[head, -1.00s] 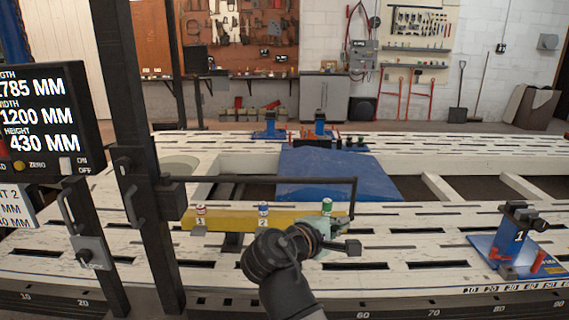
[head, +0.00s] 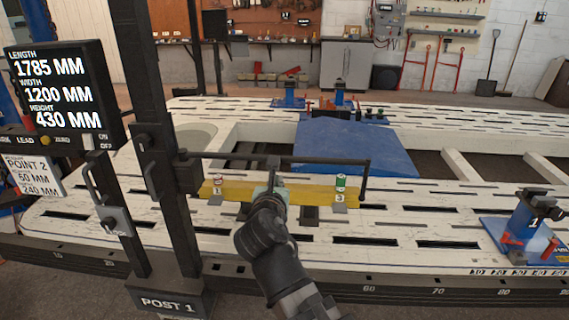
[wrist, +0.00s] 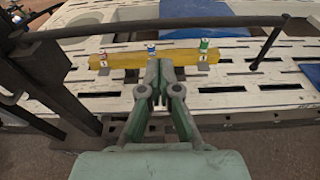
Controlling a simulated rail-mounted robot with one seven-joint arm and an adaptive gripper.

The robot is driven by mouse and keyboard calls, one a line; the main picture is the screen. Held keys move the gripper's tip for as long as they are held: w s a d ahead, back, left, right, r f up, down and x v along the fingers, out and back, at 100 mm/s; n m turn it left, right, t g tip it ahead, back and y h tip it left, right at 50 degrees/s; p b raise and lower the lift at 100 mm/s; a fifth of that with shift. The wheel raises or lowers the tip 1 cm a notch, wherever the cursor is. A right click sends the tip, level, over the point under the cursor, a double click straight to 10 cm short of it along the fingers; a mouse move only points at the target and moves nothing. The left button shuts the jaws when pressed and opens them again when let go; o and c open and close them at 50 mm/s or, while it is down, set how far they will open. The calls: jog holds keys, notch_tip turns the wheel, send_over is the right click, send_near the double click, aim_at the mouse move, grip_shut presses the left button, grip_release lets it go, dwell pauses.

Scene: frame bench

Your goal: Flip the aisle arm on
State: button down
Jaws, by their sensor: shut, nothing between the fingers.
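A black post marked POST 1 (head: 172,150) carries a dark horizontal arm (head: 310,160) reaching right, with a bar hanging at its end. Which part is the aisle arm is not labelled. Left of it, a black display (head: 60,95) reads 1785, 1200 and 430 MM and has an ON/OFF switch (head: 88,143), its position too small to tell. A grey box with a small lever (head: 115,221) is on the thinner post below. My gripper (head: 272,168) is shut and empty, right of the post by the horizontal arm. In the wrist view my fingertips (wrist: 160,66) are together.
A yellow bar (head: 240,192) with numbered cans lies behind my gripper, which hides the middle one in the head view. A white slotted frame bench (head: 420,215) spreads beyond. A blue clamp (head: 525,235) stands at right. The posts flank the display side.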

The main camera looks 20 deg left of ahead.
aim_at(284, 160)
jog(key=shift+w+r+p, duration=0.15)
jog(key=shift+w+p, duration=0.05)
jog(key=shift+p, duration=0.55)
jog(key=w+p, duration=0.1)
jog(key=p, duration=0.4)
jog(key=shift+a+r, duration=0.1)
jog(key=p, duration=0.3)
jog(key=w+p, duration=0.1)
jog(key=p, duration=0.3)
jog(key=shift+a+f, duration=0.1)
jog(key=shift+f, duration=0.15)
jog(key=x, duration=0.7)
jog(key=p+x, duration=0.1)
jog(key=x, duration=0.3)
jog(key=shift+w+f, duration=0.3)
jog(key=shift+f, duration=0.1)
